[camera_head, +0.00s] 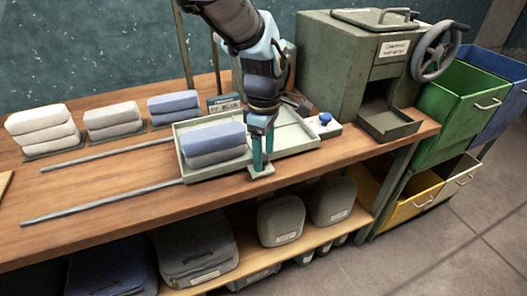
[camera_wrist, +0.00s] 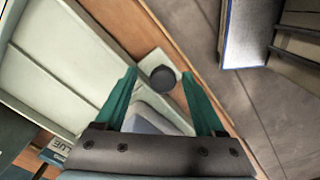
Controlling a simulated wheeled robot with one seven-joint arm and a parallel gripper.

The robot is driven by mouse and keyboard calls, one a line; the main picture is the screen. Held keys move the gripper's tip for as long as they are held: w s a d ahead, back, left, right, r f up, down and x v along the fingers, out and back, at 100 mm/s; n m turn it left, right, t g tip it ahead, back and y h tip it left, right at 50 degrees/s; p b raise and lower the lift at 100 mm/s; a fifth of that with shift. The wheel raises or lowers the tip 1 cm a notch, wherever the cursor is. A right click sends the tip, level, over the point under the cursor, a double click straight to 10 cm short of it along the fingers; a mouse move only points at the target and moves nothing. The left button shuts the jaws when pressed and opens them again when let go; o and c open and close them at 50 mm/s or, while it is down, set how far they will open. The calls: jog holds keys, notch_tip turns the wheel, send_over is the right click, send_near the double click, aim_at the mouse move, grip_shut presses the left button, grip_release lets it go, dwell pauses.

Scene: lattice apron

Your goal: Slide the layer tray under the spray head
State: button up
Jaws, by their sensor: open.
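The layer tray (camera_head: 304,140) is a shallow pale green tray on the bench, at the right end of two metal rails (camera_head: 110,205). A blue and grey folded stack (camera_head: 213,143) sits in its left part. My gripper (camera_head: 261,168) points down at the tray's front edge, its green fingers apart around or just above a small pale tab (camera_head: 263,173). In the wrist view the open fingers (camera_wrist: 160,88) frame a dark round knob (camera_wrist: 163,77) on a pale block; contact is unclear. I cannot make out the spray head; my arm covers part of the area behind the tray.
Folded stacks (camera_head: 42,130) stand at the back left. A green machine with a handwheel (camera_head: 437,50) stands behind right, and a blue knob (camera_head: 325,118) sits right of the tray. Bins (camera_head: 460,105) flank the bench. The bench around the left rails is clear.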

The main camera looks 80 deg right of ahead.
notch_tip(320, 180, up, 11)
jog(key=b, duration=0.2)
jog(key=shift+b, duration=0.3)
jog(key=shift+f, duration=0.1)
dwell(0.4)
